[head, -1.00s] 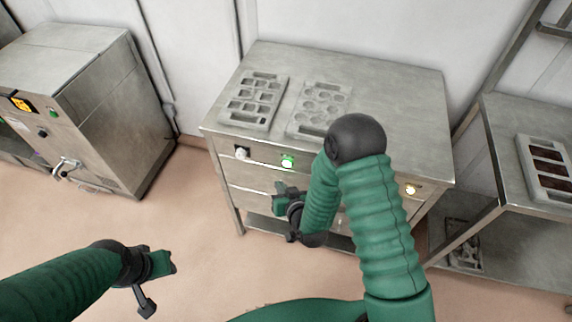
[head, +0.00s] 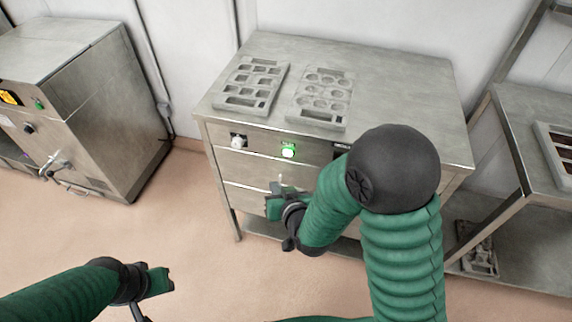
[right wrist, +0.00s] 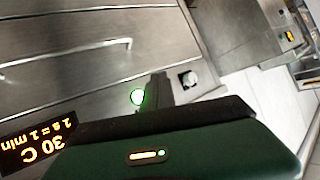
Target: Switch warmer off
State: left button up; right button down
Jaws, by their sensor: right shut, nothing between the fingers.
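The warmer is a steel cabinet (head: 400,85) with drawers, in the middle of the head view. Its front strip carries a pale knob (head: 238,141) and a green-lit button (head: 288,151). In the right wrist view the lit button (right wrist: 138,96) is beside my finger, with the knob (right wrist: 188,79) to its right and an upside-down display (right wrist: 38,145) reading 30 C. My right gripper (head: 277,192) is shut and empty, below the button in the head view; I see no contact. My left gripper (head: 160,283) is low at the left, away from the warmer; its jaw opening is unclear.
Two grey moulds (head: 251,87) (head: 322,97) lie on the warmer's top. A steel machine (head: 85,95) with a lever stands at the left. A steel table (head: 515,135) with a filled mould stands at the right. The floor between the machine and warmer is clear.

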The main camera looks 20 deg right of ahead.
aim_at(288, 152)
jog(key=shift+d, duration=0.25)
jog(key=w+d, duration=0.5)
jog(key=w, duration=0.2)
jog(key=shift+w+p, duration=0.2)
jog(key=shift+p, duration=0.1)
dwell(1.8)
jog(key=shift+w+d+r, duration=0.1)
jog(key=shift+w+d, duration=0.1)
jog(key=shift+w, duration=0.1)
jog(key=shift+w+d, duration=0.2)
jog(key=shift+w, duration=0.15)
dwell(0.9)
jog(key=shift+s+a, duration=0.5)
jog(key=shift+s, duration=0.2)
